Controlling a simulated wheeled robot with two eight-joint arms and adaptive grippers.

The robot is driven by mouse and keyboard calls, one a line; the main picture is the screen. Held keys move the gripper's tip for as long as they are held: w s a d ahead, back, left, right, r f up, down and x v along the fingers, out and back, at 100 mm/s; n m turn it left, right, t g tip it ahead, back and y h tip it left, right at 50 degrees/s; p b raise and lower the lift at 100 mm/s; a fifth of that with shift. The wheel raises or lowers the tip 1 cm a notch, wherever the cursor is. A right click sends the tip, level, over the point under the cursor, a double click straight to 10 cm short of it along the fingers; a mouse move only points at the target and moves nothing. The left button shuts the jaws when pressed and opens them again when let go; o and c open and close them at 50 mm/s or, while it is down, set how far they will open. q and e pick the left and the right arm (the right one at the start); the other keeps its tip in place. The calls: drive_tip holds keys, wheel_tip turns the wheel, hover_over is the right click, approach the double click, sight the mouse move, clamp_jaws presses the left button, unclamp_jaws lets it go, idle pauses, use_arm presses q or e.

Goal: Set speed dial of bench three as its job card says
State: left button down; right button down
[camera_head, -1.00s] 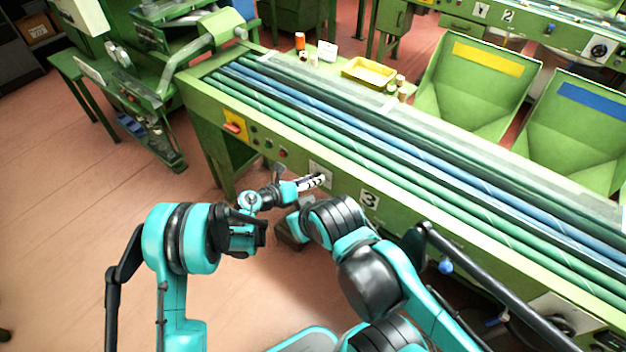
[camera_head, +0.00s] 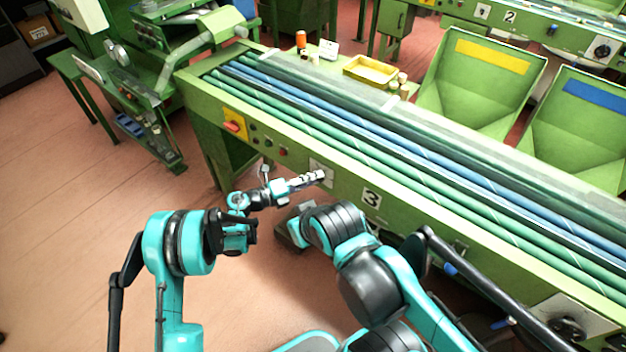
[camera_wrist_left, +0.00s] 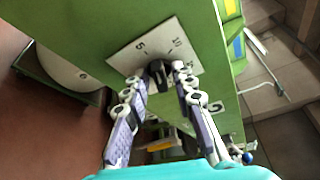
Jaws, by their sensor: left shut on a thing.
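Bench three (camera_head: 345,190) is the long green bench with a "3" plate (camera_head: 371,199) on its front. Its speed dial is a black knob (camera_wrist_left: 158,72) on a white scale plate (camera_wrist_left: 128,62) with "5" and "10" legible in the left wrist view. My left gripper (camera_head: 319,176) reaches the plate, largely covering the dial in the head view. In the wrist view its fingertips (camera_wrist_left: 163,73) are closed on either side of the knob. A small white card (camera_head: 328,49) stands on the bench's far end; its writing is too small to read. My right gripper does not show.
A red switch on a yellow plate (camera_head: 234,124) and small buttons (camera_head: 267,143) sit left of the dial. A yellow tray (camera_head: 370,71) and green chutes (camera_head: 480,80) stand behind. Open floor lies at left.

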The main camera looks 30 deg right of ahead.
use_arm(q)
drive_tip(key=shift+w+f+n+h, duration=0.15)
drive_tip(key=shift+n+h, duration=0.65)
drive_tip(key=shift+n, duration=1)
drive_tip(key=c, duration=1.6)
unclamp_jaws()
drive_tip(key=shift+o, duration=0.2)
drive_tip(key=shift+a, duration=0.1)
drive_tip(key=a, duration=1.2)
